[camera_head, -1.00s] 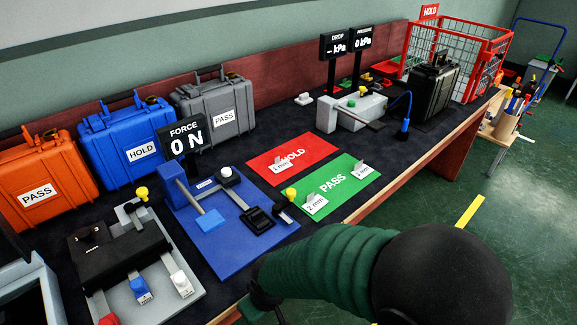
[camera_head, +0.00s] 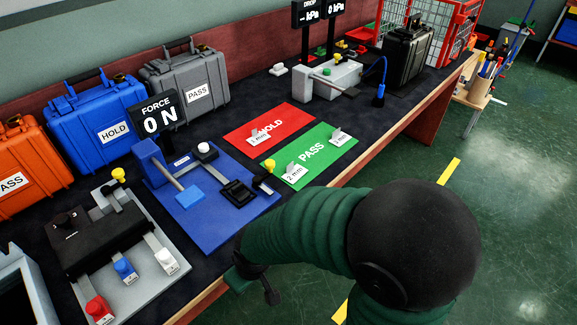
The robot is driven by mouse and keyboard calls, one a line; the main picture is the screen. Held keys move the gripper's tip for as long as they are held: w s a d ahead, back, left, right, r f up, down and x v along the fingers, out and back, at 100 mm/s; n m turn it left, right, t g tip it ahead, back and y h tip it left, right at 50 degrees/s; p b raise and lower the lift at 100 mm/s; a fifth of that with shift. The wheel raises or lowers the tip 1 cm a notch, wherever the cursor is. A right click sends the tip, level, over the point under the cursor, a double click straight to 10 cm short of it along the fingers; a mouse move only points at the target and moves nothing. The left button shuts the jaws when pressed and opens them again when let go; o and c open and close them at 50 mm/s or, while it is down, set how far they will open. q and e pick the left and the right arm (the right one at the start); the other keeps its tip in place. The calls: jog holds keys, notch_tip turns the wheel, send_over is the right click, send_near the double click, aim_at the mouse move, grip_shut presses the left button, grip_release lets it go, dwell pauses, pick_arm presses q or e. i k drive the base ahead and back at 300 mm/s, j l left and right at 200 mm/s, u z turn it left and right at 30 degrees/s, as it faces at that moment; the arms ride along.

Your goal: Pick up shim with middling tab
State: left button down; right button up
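Small grey upright tabs with white labels stand on the mats: one reading "1 mm" (camera_head: 260,137) on the red HOLD mat (camera_head: 290,117), one reading "2 mm" (camera_head: 293,172) and another with an unclear label (camera_head: 338,138) on the green PASS mat (camera_head: 335,160). I cannot tell which is the shim with the middling tab. My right arm is green with a black ball joint. Its dark gripper (camera_head: 262,285) hangs by the table's front edge, apart from the mats; its finger opening is unclear. My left gripper is out of view.
A blue force fixture (camera_head: 215,220) stands left of the mats. A grey fixture (camera_head: 178,283) with red, blue and white knobs is at lower left. Orange, blue (camera_head: 90,125) and grey (camera_head: 190,85) cases line the back. A black case (camera_head: 410,55) and red cage (camera_head: 455,25) stand at far right.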

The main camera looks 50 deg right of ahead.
aim_at(293, 174)
jog(key=j+z, duration=0.1)
jog(key=z, duration=0.3)
jog(key=k+z, duration=0.15)
jog(key=z, duration=0.2)
jog(key=k+z, duration=0.1)
jog(key=z, duration=0.3)
jog(key=k+j+z, duration=0.1)
jog(key=z, duration=0.25)
jog(key=l+u, duration=0.4)
jog(key=i+l+u, duration=0.1)
jog(key=l+u, duration=0.15)
jog(key=u, duration=0.2)
